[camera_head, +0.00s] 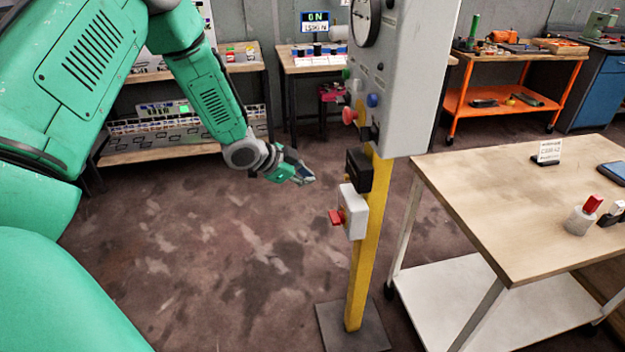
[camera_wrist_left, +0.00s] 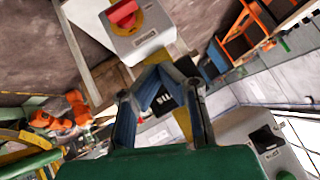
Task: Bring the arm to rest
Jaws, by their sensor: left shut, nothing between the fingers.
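My left arm comes in from the left in the head view, and its gripper (camera_head: 304,175) hangs in the air just left of the yellow post (camera_head: 369,240). The gripper is shut and empty. In the left wrist view its fingers (camera_wrist_left: 152,85) meet in front of the post's boxes. The post carries a white box with a red switch (camera_head: 338,216), which also shows at the top of the left wrist view (camera_wrist_left: 124,16). A black box (camera_head: 359,170) sits just above it. The gripper appears apart from both. My right gripper is not in view.
A grey panel (camera_head: 405,90) with a gauge and coloured buttons tops the post. A wooden table (camera_head: 510,190) stands to the right. Benches and an orange cart (camera_head: 510,100) line the back. The floor (camera_head: 220,240) left of the post is clear.

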